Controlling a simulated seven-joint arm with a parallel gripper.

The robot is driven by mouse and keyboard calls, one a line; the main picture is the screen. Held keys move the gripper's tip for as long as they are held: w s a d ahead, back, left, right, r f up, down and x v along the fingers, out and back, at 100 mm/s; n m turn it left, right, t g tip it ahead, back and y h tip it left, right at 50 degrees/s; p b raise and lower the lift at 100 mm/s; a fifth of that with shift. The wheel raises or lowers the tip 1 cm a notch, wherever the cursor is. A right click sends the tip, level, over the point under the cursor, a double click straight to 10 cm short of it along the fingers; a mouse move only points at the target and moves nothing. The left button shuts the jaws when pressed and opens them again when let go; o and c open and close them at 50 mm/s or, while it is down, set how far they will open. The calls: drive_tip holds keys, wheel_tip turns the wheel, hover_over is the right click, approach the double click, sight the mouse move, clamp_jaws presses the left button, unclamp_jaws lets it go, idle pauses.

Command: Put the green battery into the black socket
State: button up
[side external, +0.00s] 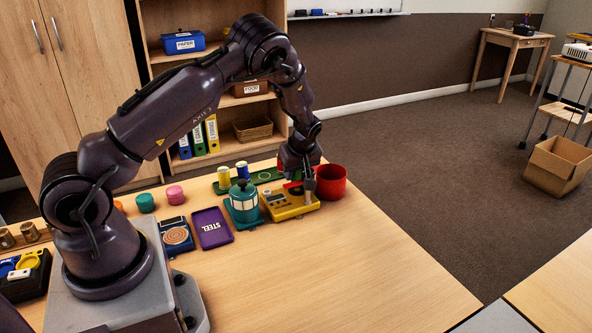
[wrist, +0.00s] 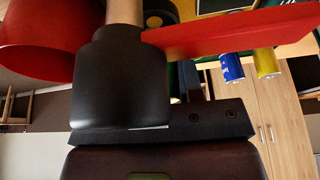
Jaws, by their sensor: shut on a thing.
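My gripper (side external: 306,194) points down between a yellow device (side external: 278,209) and a red pot (side external: 335,183). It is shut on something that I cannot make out. I cannot pick out the green battery in either view. In the wrist view a dark rounded part (wrist: 122,85) and a red flat piece (wrist: 230,35) block the space at the jaws. A blue battery (wrist: 231,68) and a yellow battery (wrist: 266,62) stand beyond the red piece. I cannot tell the black socket for sure in either view.
A green tray (side external: 221,187) with upright cylinders lies behind the device. The red pot is close on the right. The table front (side external: 330,270) is clear.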

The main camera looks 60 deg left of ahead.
drive_tip(key=shift+f, duration=0.65)
drive_tip(key=o, duration=0.7)
drive_tip(key=shift+v, duration=5.45)
drive_tip(key=shift+w, duration=0.1)
wheel_tip(320, 180, up, 6)
drive_tip(key=shift+r, duration=0.1)
